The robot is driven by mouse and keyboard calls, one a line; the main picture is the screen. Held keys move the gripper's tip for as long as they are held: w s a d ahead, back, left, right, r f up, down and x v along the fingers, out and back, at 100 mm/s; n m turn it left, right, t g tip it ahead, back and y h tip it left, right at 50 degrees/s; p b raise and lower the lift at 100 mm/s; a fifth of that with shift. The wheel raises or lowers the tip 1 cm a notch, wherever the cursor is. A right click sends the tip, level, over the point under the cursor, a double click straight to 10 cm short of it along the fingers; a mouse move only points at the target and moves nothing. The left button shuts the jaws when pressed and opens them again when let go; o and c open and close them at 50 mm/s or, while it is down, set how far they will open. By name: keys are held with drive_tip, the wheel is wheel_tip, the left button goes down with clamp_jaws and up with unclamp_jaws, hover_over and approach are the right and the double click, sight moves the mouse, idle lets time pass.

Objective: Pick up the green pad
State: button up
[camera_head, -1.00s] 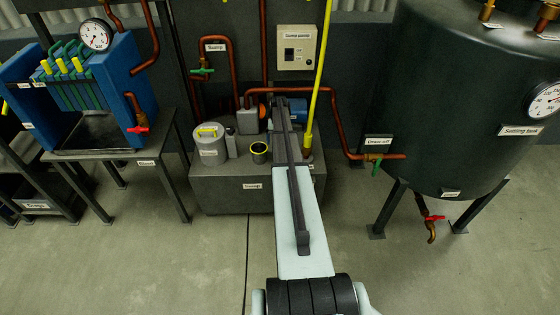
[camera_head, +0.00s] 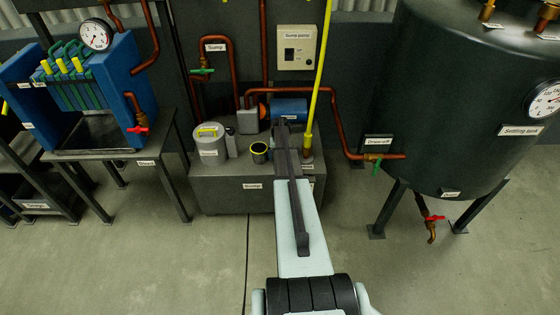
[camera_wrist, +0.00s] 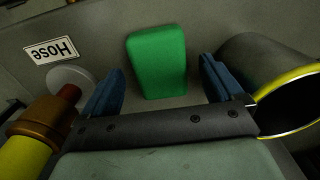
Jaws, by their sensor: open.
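The green pad (camera_wrist: 157,62) is a rounded bright green block on the grey surface in the wrist view. My gripper (camera_wrist: 161,72) is open, with one blue finger to the left of the pad and the other to the right. Gaps show between the pad and both fingers in this view. I cannot tell how far above the surface the fingertips are. In the head view the pad does not show, and my arm hides the fingers over the sump (camera_head: 225,190).
A black cup with a yellow rim (camera_wrist: 290,95) stands close beside the right finger. A brass fitting on a yellow hose (camera_wrist: 25,155) and a pale round part (camera_wrist: 70,80) are near the left finger. The blue pump (camera_head: 290,107) stands behind my arm's end.

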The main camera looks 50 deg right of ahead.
drive_tip(key=shift+f, duration=0.75)
drive_tip(key=shift+c, duration=0.4)
drive_tip(key=c, duration=1.1)
drive_tip(key=shift+o, duration=0.2)
wheel_tip(320, 180, up, 10)
